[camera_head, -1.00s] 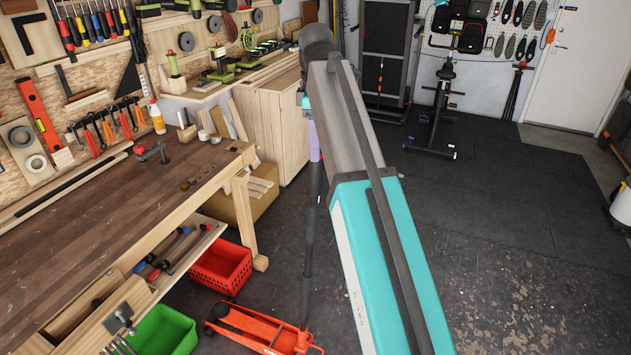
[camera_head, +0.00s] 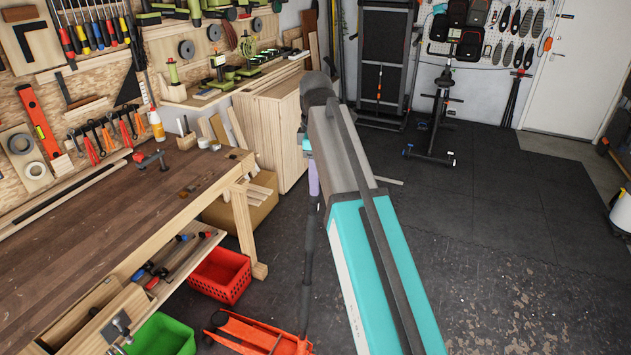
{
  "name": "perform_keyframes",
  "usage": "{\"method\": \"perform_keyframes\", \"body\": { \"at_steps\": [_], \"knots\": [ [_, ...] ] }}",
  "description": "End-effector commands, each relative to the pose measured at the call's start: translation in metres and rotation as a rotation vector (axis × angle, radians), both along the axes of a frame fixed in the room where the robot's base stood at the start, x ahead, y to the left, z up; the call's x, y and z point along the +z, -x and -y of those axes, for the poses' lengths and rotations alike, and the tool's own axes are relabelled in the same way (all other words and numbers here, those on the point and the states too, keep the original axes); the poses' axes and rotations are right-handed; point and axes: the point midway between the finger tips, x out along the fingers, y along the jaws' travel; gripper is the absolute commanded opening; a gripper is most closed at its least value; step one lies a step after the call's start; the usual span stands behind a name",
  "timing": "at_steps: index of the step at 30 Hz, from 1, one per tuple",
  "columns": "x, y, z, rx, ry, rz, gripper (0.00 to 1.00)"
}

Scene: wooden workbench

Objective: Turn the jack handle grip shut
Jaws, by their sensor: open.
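The orange floor jack (camera_head: 262,336) stands on the dark floor at the bottom of the view, partly cut off by the frame edge. Its long dark handle (camera_head: 308,255) rises from it to a purple grip (camera_head: 314,180) just left of my arm. My grey and teal arm reaches away through the middle of the picture. Only a small teal and dark part of my gripper (camera_head: 305,146) shows past the arm, right at the top of the purple grip. The fingertips are hidden, so I cannot see whether they touch or surround the grip.
A wooden workbench (camera_head: 95,235) runs along the left, with a red basket (camera_head: 222,277) and a green bin (camera_head: 163,337) beneath it. A wooden cabinet (camera_head: 270,135) stands behind the handle. The floor to the right is clear up to the exercise bike (camera_head: 435,125).

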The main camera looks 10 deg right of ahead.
Motion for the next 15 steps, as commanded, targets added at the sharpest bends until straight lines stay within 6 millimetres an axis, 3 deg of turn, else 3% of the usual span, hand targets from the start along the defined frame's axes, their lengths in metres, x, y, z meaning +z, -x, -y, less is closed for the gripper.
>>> {"method": "perform_keyframes", "body": {
  "at_steps": [7, 15],
  "knots": [
    [-0.019, 0.000, 0.000, 0.000, 0.000, -0.001, 0.51],
    [-0.025, -0.001, 0.000, 0.001, 0.000, -0.001, 0.51]
  ]
}}
